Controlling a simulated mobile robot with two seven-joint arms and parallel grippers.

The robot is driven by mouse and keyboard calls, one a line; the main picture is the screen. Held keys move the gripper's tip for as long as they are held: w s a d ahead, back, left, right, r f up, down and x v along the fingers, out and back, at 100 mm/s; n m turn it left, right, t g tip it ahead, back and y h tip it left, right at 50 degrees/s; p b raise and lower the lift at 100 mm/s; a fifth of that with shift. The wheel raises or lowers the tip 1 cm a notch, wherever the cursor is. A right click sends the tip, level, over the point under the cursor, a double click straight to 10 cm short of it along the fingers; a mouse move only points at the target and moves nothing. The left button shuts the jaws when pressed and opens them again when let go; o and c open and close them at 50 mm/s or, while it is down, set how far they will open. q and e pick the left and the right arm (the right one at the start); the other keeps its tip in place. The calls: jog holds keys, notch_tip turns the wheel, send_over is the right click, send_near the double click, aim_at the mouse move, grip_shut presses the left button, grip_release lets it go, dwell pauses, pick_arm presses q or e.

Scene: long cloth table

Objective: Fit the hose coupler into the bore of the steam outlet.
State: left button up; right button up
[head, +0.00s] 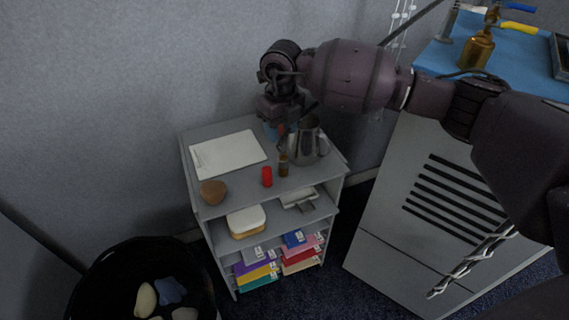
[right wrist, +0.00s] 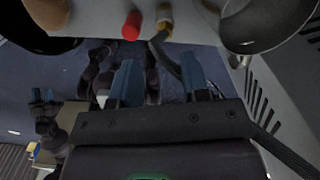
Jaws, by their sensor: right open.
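A small brass-and-dark fitting (head: 283,164) stands upright on the grey shelf's top, and it looks like the hose coupler. In the right wrist view a brass piece (right wrist: 164,18) with a dark hose-like strand shows at the top edge, beyond the fingers. I cannot clearly make out the steam outlet or its bore. My right gripper (head: 278,130) hangs over the back of the shelf top, behind the fitting. Its blue fingers (right wrist: 160,80) are apart with nothing gripped between them. What looks like my left gripper (right wrist: 42,96) is small and low at the left of the wrist view.
On the shelf top (head: 225,128) stand a metal pitcher (head: 308,146), a red cylinder (head: 267,177), a brown lump (head: 213,191) and a white sheet (head: 228,153). The pitcher is close beside the fitting. A blue-topped cabinet (head: 510,52) at right carries tools and a brass bottle (head: 478,50).

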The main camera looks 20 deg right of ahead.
aim_at(283, 153)
jog(key=shift+s+d+f, duration=0.1)
jog(key=shift+s+d, duration=0.05)
jog(key=shift+s, duration=0.05)
jog(key=shift+f, duration=0.2)
notch_tip(283, 153, down, 5)
jog(key=shift+r+b, duration=0.15)
jog(key=shift+b, duration=0.45)
jog(key=shift+f, duration=0.65)
jog(key=f+b, duration=0.1)
jog(key=f, duration=0.3)
jog(key=shift+w+d+f+b, duration=0.1)
jog(key=shift+w+f+b, duration=0.1)
jog(key=shift+b, duration=0.2)
jog(key=shift+f, duration=0.1)
jog(key=shift+r, duration=0.2)
pick_arm(q)
jog(key=f, duration=0.3)
jog(key=shift+s+a+f+g, duration=0.1)
jog(key=shift+s+g, duration=0.2)
jog(key=shift+s, duration=0.05)
pick_arm(e)
grip_shut()
jog(key=shift+r, duration=0.1)
